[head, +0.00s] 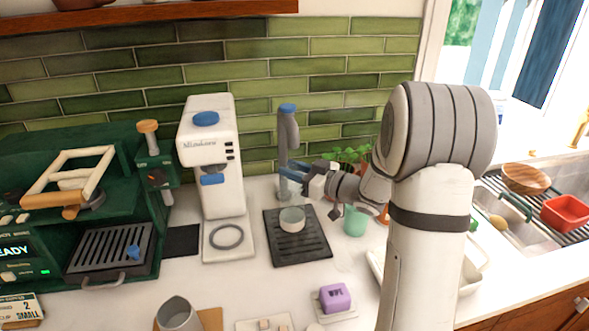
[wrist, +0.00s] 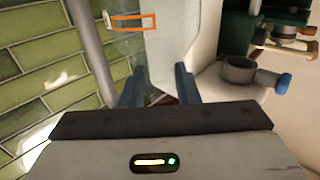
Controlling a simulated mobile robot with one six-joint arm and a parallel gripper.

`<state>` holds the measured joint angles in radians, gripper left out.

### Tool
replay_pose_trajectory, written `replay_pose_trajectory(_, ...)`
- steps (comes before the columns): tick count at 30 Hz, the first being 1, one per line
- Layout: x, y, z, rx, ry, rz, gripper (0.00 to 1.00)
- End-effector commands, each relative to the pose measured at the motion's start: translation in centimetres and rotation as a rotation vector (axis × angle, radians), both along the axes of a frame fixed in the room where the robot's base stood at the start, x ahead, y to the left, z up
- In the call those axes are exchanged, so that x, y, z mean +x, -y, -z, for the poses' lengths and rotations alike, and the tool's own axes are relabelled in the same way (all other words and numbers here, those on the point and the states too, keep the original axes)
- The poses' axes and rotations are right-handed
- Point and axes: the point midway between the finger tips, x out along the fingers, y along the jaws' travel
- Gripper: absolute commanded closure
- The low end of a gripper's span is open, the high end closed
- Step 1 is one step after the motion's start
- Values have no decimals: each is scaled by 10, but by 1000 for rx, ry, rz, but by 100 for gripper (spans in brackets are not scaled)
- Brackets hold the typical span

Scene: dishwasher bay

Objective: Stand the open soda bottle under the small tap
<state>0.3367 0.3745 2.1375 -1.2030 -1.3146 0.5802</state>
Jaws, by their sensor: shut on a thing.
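My gripper (head: 312,190) is in front of the small tap (head: 288,140), a slim grey post with a blue top. In the wrist view its blue fingers (wrist: 158,92) are shut on a clear, faintly green thing, apparently the soda bottle (wrist: 128,47), with an orange-framed label. The bottle's outline is hard to make out in the head view. A black ribbed drip tray (head: 312,251) lies below the tap. A pale round cup-like shape (head: 292,220) shows on it; I cannot tell if it is part of the bottle. The bottle's mouth and base contact are unclear.
A white machine (head: 208,150) stands close left of the tap, with a green espresso machine (head: 122,200) beyond. A mint cup (head: 355,222) and plants (head: 350,155) are close right. A purple block (head: 335,297) and a metal jug (head: 178,315) stand in front.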

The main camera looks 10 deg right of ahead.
Motion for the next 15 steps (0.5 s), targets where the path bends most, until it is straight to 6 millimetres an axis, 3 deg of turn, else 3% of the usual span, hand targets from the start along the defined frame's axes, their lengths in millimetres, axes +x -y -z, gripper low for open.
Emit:
replay_pose_trajectory(5,0,0,4,1,1,1,100)
replay_pose_trajectory(6,0,0,5,0,0,1,71)
replay_pose_trajectory(15,0,1,3,0,0,1,50)
